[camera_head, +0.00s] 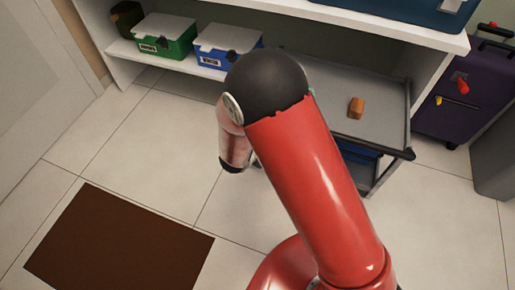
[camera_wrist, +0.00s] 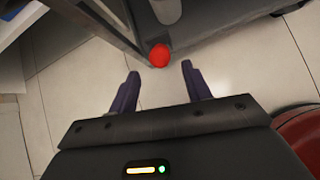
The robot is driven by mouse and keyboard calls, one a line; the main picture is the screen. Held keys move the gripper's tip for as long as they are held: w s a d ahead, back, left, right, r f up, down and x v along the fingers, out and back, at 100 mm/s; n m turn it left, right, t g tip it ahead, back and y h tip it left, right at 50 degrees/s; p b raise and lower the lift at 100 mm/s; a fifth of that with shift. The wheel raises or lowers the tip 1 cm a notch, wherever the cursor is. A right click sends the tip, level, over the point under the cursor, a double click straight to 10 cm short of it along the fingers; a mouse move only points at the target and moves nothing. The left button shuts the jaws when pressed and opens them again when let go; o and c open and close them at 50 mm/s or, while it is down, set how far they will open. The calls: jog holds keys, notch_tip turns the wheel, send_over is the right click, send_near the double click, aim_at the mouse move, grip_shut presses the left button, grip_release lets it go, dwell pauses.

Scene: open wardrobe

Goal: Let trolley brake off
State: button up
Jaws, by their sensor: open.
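The grey trolley (camera_head: 378,103) stands partly under the shelf in the head view, with an orange-brown block (camera_head: 356,107) on its top. My red arm hides its left side and any brake there. In the wrist view a round red knob (camera_wrist: 160,55) shows beside the trolley's dark frame (camera_wrist: 118,24). It appears to be the brake knob; its mount is not clear. My gripper (camera_wrist: 160,76) is open and empty. Its two dark fingers point towards the knob, which lies just beyond the fingertips and roughly centred between them. My fingers are hidden in the head view.
The white shelf (camera_head: 380,22) overhangs the trolley's back. A green box (camera_head: 165,38) and a blue box (camera_head: 226,47) sit on its lower board. A purple suitcase (camera_head: 460,110) and a grey bin (camera_head: 497,160) stand right. Floor around the brown mat (camera_head: 118,240) is clear.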

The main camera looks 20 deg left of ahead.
jog(key=shift+f, duration=0.2)
jog(key=shift+c, duration=1.1)
jog(key=f+t+h+b, duration=0.1)
jog(key=f+b, duration=0.1)
jog(key=s+a+f+t+h+b, duration=0.1)
jog(key=f+t+b, duration=0.1)
jog(key=f+b, duration=0.1)
jog(key=s+a+f+t+h+b, duration=0.1)
jog(key=f+t+b, duration=0.1)
jog(key=f, duration=0.1)
jog(key=shift+s+f+m, duration=0.2)
jog(key=shift+f+m, duration=0.05)
jog(key=shift+m, duration=0.15)
grip_shut()
jog(key=s+a+f+t+h+b, duration=0.2)
jog(key=s+f+t+b, duration=0.1)
jog(key=s+t+b, duration=0.45)
jog(key=r+p+x, duration=0.1)
jog(key=x, duration=1.1)
jog(key=shift+s+r+p, duration=0.2)
jog(key=shift+p, duration=0.2)
jog(key=shift+d+r, duration=0.1)
